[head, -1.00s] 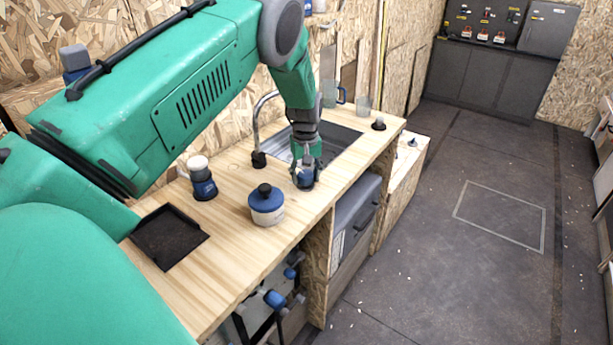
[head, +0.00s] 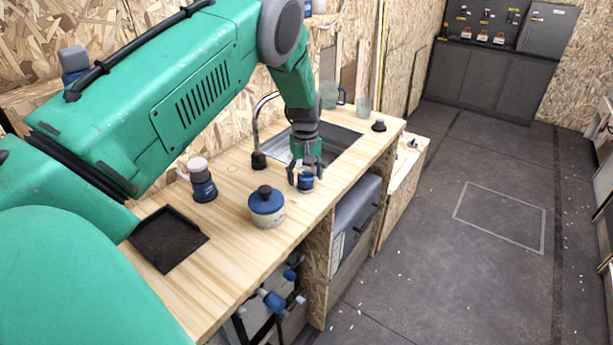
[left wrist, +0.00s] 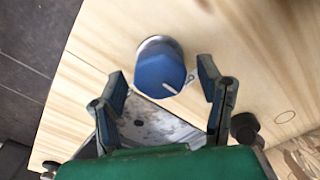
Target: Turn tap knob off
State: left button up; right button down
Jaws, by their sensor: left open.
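The tap knob (left wrist: 160,68) is blue with a white pointer mark and sits on the wooden counter. In the head view the knob (head: 306,182) shows just below my left gripper (head: 305,172). In the left wrist view my left gripper (left wrist: 165,92) is open, with one finger on each side of the knob and gaps between them and it. The curved metal tap (head: 257,125) stands beside the sink (head: 342,145), behind my gripper. Part of the sink is hidden by my left arm. My right gripper is not in view.
A blue-lidded white jar (head: 266,207) and a blue-and-white bottle (head: 201,180) stand on the counter (head: 228,240) near the knob. A black tray (head: 168,238) lies at its near end. A small dark knob (head: 379,125) and clear cups stand beyond the sink.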

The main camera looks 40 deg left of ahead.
aim_at(306, 174)
pick_arm(q)
notch_tip(306, 174, up, 12)
jog(key=shift+w+f, duration=0.15)
jog(key=shift+f, duration=0.15)
dwell(0.6)
